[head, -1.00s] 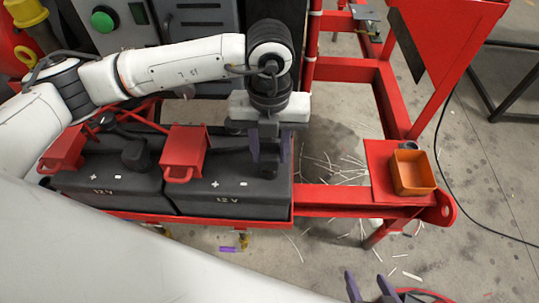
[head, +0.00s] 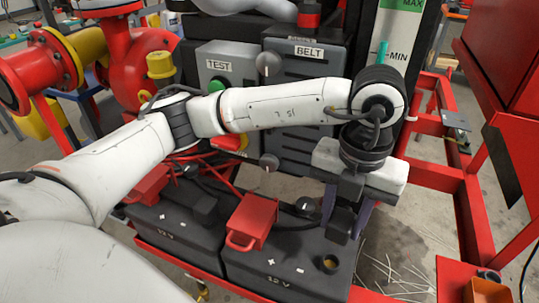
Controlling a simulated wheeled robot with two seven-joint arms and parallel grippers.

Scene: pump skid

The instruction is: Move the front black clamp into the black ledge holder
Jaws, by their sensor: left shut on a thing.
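My left gripper (head: 346,215) points down above the right battery (head: 285,277), its fingers shut on the front black clamp (head: 341,228). The clamp is a dark block, partly hidden between the fingers. It looks raised off the battery's brass-coloured post (head: 328,264), which shows bare just below and left of it. My right gripper is out of view.
Red clamp covers (head: 251,221) stand beside the posts. Red frame rails (head: 475,215) run right of my gripper. A grey panel (head: 305,100) stands behind.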

